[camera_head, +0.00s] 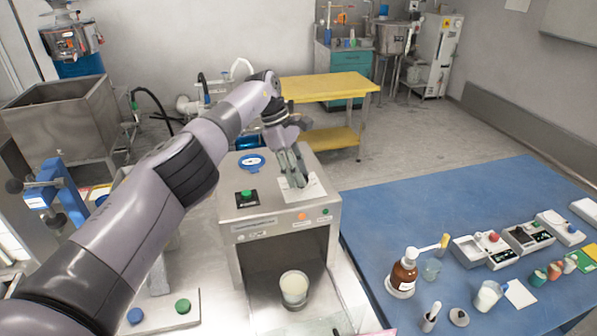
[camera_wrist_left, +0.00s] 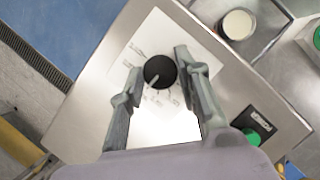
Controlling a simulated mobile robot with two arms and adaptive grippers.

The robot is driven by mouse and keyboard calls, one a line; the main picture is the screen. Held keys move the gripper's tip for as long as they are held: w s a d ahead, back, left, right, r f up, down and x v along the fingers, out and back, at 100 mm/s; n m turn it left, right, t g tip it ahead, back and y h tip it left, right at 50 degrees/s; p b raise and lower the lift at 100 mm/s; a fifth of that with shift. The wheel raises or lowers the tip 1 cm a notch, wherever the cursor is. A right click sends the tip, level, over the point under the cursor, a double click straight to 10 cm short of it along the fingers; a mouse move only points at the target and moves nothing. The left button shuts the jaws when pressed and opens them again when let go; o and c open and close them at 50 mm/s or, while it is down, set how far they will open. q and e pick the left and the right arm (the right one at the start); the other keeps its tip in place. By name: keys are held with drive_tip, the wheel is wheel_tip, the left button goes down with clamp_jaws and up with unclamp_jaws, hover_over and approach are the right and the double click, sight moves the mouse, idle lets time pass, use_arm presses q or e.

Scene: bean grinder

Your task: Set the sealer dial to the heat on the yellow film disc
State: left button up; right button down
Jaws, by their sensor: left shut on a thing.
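The sealer (camera_head: 278,222) is a grey metal box with an open front chamber. A white printed sheet (camera_head: 314,188) lies on its top, around a round black dial (camera_wrist_left: 160,72) with a pale pointer line that slants to the lower left in the left wrist view. My left gripper (camera_head: 296,181) reaches down onto the sheet and is shut on the dial, one finger on each side; the left wrist view shows this gripper (camera_wrist_left: 158,68) too. The fingers hide the dial in the head view. A cup with a pale cream top (camera_head: 294,284) stands in the chamber. I cannot make out a yellow film disc. My right gripper is out of view.
A green button on a black plate (camera_head: 246,196) and a blue round label (camera_head: 251,161) are on the sealer's top. A blue table (camera_head: 400,205) at right holds a brown pump bottle (camera_head: 403,274), small cups and several small devices. A yellow bench (camera_head: 325,86) stands behind.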

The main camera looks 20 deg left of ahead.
use_arm(q)
drive_tip(key=o, duration=1.1)
drive_tip(key=shift+o, duration=0.2)
drive_tip(key=shift+f, duration=0.1)
